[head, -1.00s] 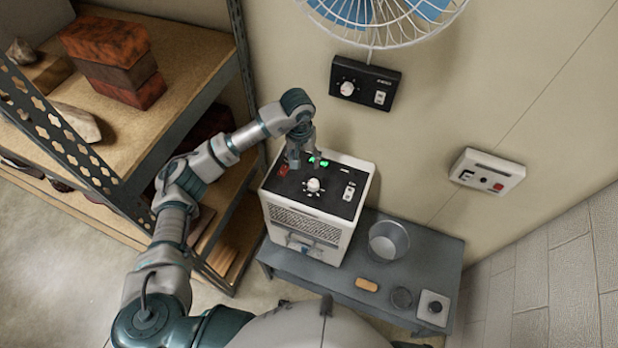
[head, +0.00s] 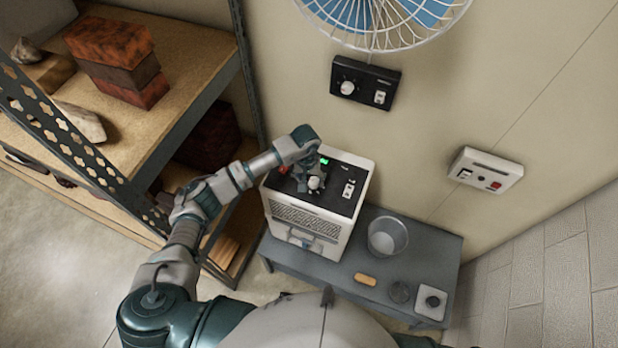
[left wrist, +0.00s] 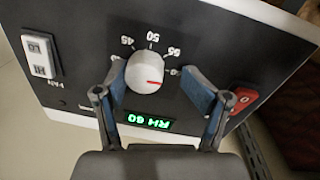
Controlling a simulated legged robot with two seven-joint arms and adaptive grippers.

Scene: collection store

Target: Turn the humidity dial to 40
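The humidity dial is a white knob (left wrist: 145,72) on the black top panel of a white unit (head: 300,225). In the left wrist view its red mark points right, toward the partly hidden number past 55; 45, 50 and 55 are readable. The green display (left wrist: 150,121) reads RH 60, upside down. My left gripper (left wrist: 160,85) is open, with a blue-padded finger on each side of the knob. The left-hand finger looks close to the knob, contact unclear; a gap shows at the other. In the head view the gripper (head: 307,182) is over the panel. My right gripper is out of view.
A red switch (left wrist: 243,97) and a white rocker switch (left wrist: 41,56) flank the dial. A grey bench (head: 345,287) carries the unit and a metal bucket (head: 388,237). A shelf rack stands left. A wall fan control (head: 364,82) is above the unit.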

